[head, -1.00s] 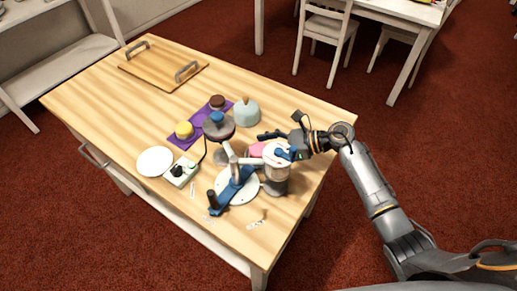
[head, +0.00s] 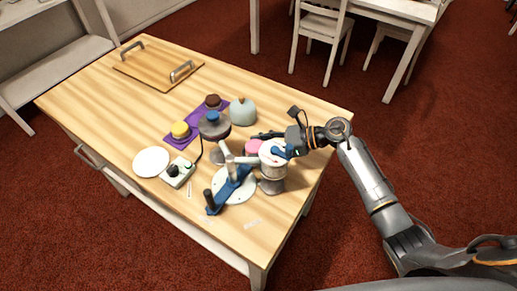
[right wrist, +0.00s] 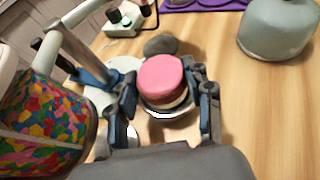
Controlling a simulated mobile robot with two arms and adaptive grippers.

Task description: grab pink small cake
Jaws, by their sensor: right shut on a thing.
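The pink small cake (right wrist: 160,75) sits between the two fingers of my right gripper (right wrist: 165,88) in the right wrist view. The gripper is shut on it, with a finger on each side. In the head view the pink cake (head: 254,147) is partly hidden beside my right gripper (head: 267,144), over the right part of the table. My left gripper is not in view.
A white turntable disc (head: 235,192) and a white-topped cylinder (head: 271,160) stand close to the gripper. A purple mat (head: 195,120) holds yellow and brown cakes. A pale blue dome (head: 243,112), white plate (head: 151,162) and control box (head: 177,174) are nearby. The far table is clear except a tray (head: 158,64).

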